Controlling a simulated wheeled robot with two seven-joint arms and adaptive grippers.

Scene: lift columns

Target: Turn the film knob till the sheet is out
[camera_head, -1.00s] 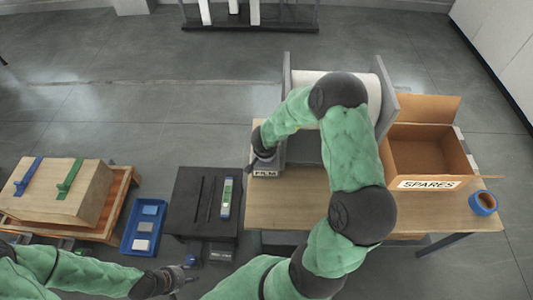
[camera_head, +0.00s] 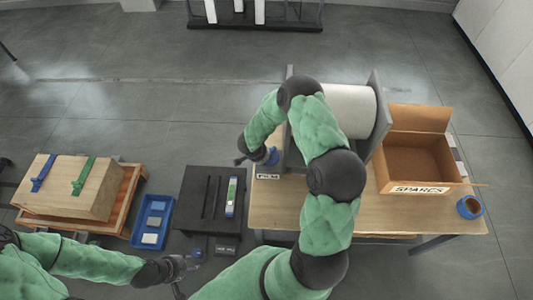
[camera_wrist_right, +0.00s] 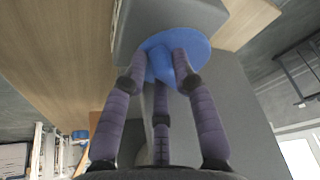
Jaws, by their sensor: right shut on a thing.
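The blue film knob (camera_wrist_right: 198,40) is on the grey side of the film holder in the right wrist view. My right gripper (camera_wrist_right: 163,66) is shut on the knob, its purple-grey fingers around it. In the head view the knob (camera_head: 272,156) shows partly beside my right gripper (camera_head: 262,158), above the FILM label (camera_head: 267,177). The white film roll (camera_head: 352,108) lies between two grey end plates, partly hidden by my right arm. No loose sheet shows clearly. My left gripper (camera_head: 191,262) hangs low near the dark stand; its jaws are too small to read.
A cardboard box labelled SPARES (camera_head: 430,189) and a blue tape roll (camera_head: 469,207) are on the wooden table (camera_head: 285,217). The dark stand (camera_head: 193,205), blue tray (camera_head: 163,208) and wooden crate (camera_head: 65,203) stand to the left.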

